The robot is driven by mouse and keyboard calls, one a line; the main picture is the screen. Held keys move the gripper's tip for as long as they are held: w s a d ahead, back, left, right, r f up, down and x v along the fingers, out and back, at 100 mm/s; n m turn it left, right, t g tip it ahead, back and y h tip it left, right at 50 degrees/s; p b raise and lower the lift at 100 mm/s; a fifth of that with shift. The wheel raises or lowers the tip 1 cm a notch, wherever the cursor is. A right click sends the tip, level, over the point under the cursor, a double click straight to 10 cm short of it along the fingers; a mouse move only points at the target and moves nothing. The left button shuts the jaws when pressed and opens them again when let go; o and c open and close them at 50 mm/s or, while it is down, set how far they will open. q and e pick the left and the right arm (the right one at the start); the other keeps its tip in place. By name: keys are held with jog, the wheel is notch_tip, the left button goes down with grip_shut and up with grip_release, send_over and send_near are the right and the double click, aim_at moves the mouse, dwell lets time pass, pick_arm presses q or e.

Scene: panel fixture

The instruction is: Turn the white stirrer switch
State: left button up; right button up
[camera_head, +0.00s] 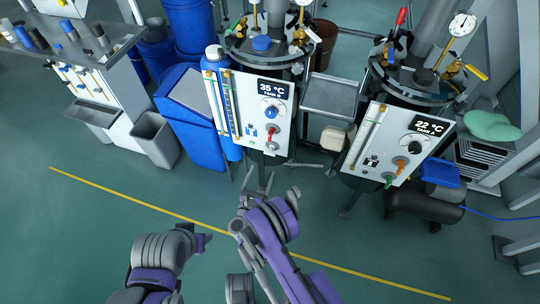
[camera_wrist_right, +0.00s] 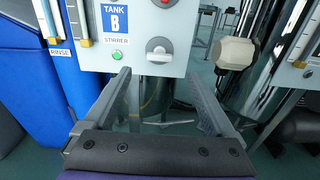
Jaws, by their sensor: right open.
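The white stirrer switch (camera_wrist_right: 158,50) is a round pale knob low on the white Tank B panel (camera_wrist_right: 90,50), right of a green lamp (camera_wrist_right: 117,55) under the word STIRRER. In the head view the Tank B panel (camera_head: 250,97) reads 35 °C, and the switch (camera_head: 272,146) is small near its lower edge. My right gripper (camera_wrist_right: 159,70) is open and empty, its fingers spread just below and either side of the switch, apparently not touching it. In the head view the right gripper (camera_head: 262,182) points up toward the panel. My left arm is at lower left; its gripper (camera_head: 203,238) shows unclearly.
A red-handled lever (camera_head: 272,134) sits just above the switch. The blue RINSE container (camera_wrist_right: 63,65) is left of the panel. A pale knob-like block (camera_wrist_right: 236,53) is to the right. The Tank A panel (camera_head: 385,140) stands further right. The floor in front is open.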

aim_at(269, 154)
jog(key=x, duration=0.9)
jog(key=c, duration=1.4)
jog(key=shift+b, duration=0.3)
